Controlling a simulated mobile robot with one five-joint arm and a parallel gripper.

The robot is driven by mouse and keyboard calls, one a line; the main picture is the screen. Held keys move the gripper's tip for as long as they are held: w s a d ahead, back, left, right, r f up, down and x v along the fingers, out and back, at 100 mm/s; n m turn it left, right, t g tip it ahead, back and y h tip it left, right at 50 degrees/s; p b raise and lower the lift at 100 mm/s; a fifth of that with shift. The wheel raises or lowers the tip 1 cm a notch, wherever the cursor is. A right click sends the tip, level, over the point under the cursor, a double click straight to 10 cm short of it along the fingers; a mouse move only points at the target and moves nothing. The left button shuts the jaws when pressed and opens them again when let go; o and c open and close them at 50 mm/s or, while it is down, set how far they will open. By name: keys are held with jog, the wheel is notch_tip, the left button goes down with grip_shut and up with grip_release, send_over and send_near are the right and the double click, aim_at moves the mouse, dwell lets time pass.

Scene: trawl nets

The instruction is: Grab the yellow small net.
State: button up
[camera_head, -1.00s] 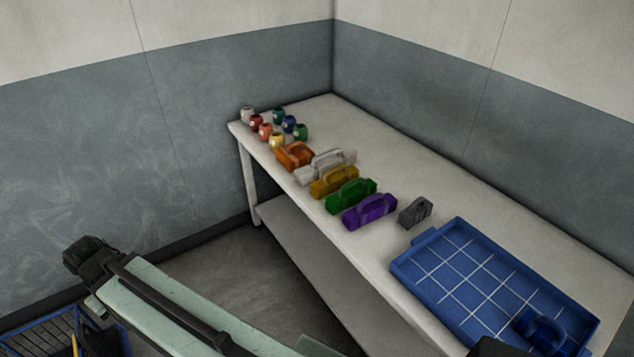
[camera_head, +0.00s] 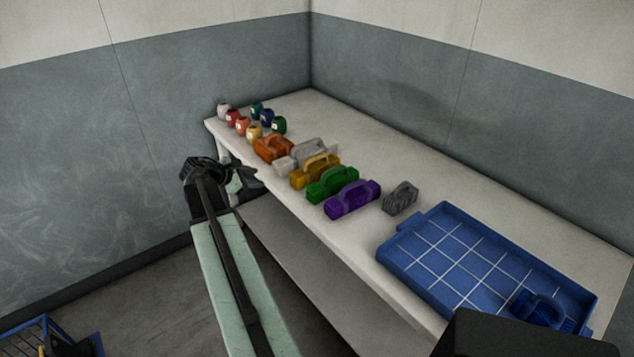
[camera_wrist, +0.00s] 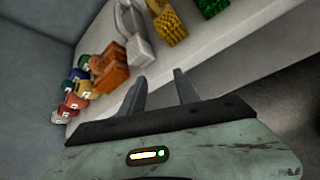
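The yellow small net (camera_head: 315,172) is a block-shaped bundle with a handle. It stands on the white table in a row, between a pale grey bundle (camera_head: 307,152) and a green one (camera_head: 332,184). In the wrist view the yellow net (camera_wrist: 168,26) is at the top, beyond the fingers and apart from them. My gripper (camera_head: 245,172) is at the table's near left edge, left of the row. In the wrist view my gripper (camera_wrist: 158,88) has its two dark fingers apart with nothing between them.
An orange bundle (camera_head: 273,149) stands left of the grey one, and a purple one (camera_head: 352,199) right of the green. Several small coloured pots (camera_head: 254,132) stand at the far left end. A blue gridded tray (camera_head: 440,262) lies to the right. The table's back strip is clear.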

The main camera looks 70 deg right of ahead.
aim_at(312, 159)
jog(key=s+d+r+n+g, duration=0.1)
jog(key=s+d, duration=0.2)
jog(key=s+d+h, duration=0.1)
jog(key=s+d, duration=0.3)
jog(key=s+d+r+n+g+b, duration=0.1)
jog(key=s+d, duration=0.3)
jog(key=shift+d+r+n+g+h, duration=0.15)
jog(key=shift+r+n+g+h, duration=0.15)
jog(key=shift+r+h, duration=0.1)
jog(key=b+x, duration=0.1)
jog(key=x, duration=0.1)
jog(key=b+x, duration=0.1)
jog(key=x, duration=0.2)
jog(key=b+x, duration=0.1)
jog(key=x, duration=0.1)
jog(key=shift+s+d+f, duration=0.15)
jog(key=shift+f, duration=0.3)
jog(key=shift+r, duration=0.1)
grip_shut()
